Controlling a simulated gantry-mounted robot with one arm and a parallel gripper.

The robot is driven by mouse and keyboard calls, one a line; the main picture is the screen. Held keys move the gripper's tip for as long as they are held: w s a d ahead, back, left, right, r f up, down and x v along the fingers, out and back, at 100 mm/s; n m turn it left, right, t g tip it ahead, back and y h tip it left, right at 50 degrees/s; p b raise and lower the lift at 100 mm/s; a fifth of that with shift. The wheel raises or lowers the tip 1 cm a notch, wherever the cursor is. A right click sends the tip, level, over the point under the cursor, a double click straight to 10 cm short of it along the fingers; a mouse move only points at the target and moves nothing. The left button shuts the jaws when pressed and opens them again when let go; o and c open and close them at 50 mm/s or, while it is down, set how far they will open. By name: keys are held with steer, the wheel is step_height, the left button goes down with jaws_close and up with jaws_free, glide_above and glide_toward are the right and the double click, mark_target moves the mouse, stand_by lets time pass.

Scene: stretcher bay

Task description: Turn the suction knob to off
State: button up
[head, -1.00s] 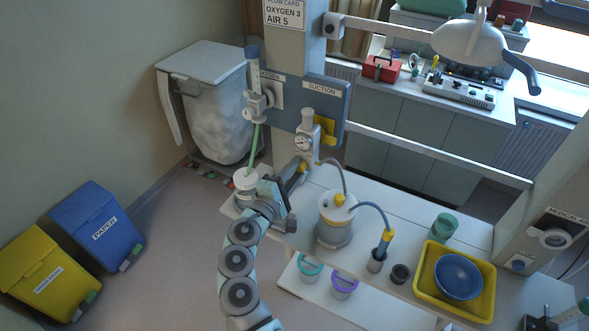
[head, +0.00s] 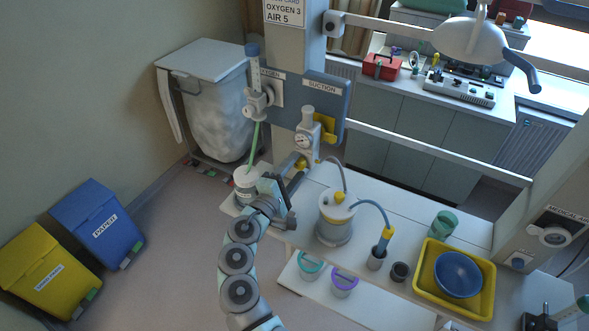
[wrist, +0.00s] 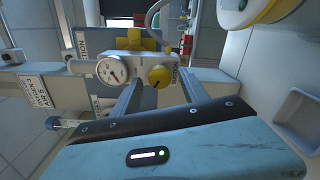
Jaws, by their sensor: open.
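The suction unit (head: 305,140) hangs below the SUCTION label on the blue panel (head: 331,97), with a round gauge. In the wrist view its white gauge (wrist: 112,71) is beside the yellow suction knob (wrist: 158,77), which carries a dark pointer mark. My gripper (wrist: 159,83) is open, with one finger on each side of the knob in the picture. I cannot tell whether either finger touches it. In the head view my gripper (head: 299,167) is just below the suction unit, and the knob is not clearly visible there.
A white canister (head: 337,220) with hoses stands on the shelf right of my arm. The oxygen flowmeter (head: 258,100) and its green tube are left of the suction unit. A yellow tray (head: 424,281) holds a blue bowl (head: 458,275). A rail (head: 440,160) runs right from the panel.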

steer(key=b+v, duration=0.2)
steer(key=v, duration=0.9)
steer(key=shift+w+f, duration=0.1)
steer(key=shift+w, duration=0.05)
